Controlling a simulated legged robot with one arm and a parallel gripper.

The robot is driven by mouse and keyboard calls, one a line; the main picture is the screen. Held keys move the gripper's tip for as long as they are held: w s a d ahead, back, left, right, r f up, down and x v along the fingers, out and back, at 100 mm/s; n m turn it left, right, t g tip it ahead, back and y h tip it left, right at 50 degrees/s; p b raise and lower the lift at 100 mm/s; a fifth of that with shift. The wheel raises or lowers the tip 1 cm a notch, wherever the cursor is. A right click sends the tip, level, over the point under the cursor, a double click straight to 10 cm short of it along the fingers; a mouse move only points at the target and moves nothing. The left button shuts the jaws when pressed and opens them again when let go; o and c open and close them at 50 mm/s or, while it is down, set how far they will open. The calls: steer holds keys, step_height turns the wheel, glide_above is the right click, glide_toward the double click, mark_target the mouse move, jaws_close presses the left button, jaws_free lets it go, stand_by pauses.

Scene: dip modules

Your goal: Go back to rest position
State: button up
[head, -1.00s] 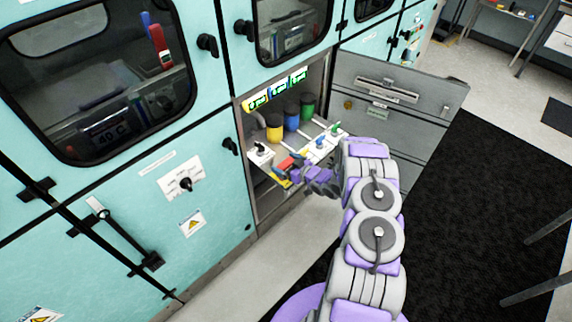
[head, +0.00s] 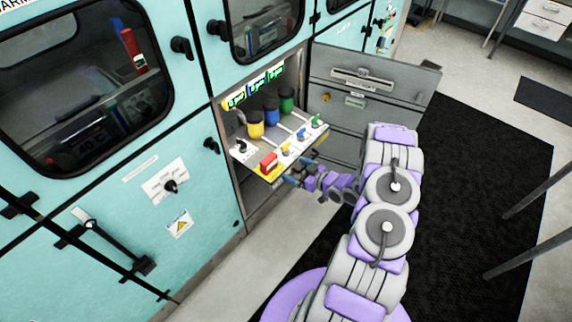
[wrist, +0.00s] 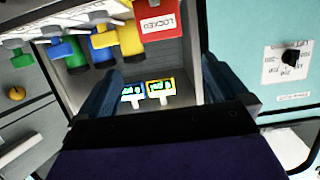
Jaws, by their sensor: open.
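My gripper (head: 290,174) is open and empty at the end of my bent arm. In the head view it is just off the front edge of a white shelf (head: 306,142) in an open cabinet bay. In the wrist view its two dark fingers (wrist: 158,85) are spread apart with nothing between them. A red block (head: 268,161) sits at the shelf's front edge; it also shows in the wrist view (wrist: 160,20), lettered "LOCKED". Small yellow (head: 286,150), blue (head: 302,135) and green (head: 316,122) handles stand along the shelf.
Yellow (head: 255,125), blue (head: 271,109) and green (head: 287,98) cylinders stand behind the handles, under lit displays (head: 257,88). An open grey door (head: 385,85) flanks the bay on the right. Teal cabinets (head: 110,210) line the left. The dark mat (head: 480,150) on the right is mostly clear.

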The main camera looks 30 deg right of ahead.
steer(key=shift+v, duration=1.2)
